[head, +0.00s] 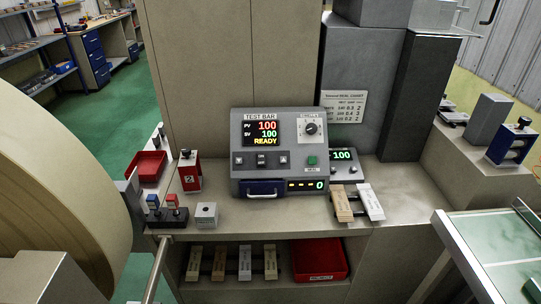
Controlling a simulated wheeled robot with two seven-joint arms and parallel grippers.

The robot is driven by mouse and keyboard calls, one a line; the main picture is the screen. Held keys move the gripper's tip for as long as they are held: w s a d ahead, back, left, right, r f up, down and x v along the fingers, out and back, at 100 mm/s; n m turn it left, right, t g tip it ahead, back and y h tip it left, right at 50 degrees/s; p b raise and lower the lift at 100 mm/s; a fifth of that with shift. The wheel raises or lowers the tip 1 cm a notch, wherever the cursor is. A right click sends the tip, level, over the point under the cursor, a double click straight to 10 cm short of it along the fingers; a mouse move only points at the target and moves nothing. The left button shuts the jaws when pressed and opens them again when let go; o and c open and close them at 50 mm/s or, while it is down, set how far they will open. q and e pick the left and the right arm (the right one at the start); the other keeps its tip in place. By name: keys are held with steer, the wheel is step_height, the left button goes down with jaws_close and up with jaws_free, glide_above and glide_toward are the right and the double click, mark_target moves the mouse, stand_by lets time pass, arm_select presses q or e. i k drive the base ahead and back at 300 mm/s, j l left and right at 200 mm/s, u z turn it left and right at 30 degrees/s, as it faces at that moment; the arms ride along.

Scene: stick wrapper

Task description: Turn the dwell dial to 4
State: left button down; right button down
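The dwell dial (310,128) is a dark round knob on a white plate at the upper right of the grey test bar unit's (236,160) sloped front. Marks ring the knob, but they are too small to read, so I cannot tell its setting. The unit's display (263,131) reads PV 100, SV 100 and READY. A small counter below shows 0. Neither of my grippers is in view, and nothing covers the dial.
A placard (343,106) hangs behind the unit. A red block (189,172) and pale sticks (370,203) flank the unit. A large cream roll (60,150) fills the left. The space before the dial is clear.

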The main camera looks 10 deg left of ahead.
mark_target(311, 128)
steer(key=i+j+u, duration=0.1)
steer(key=j+u, duration=0.15)
steer(key=u, duration=0.25)
steer(key=i+j+u, duration=0.15)
steer(key=u, duration=0.35)
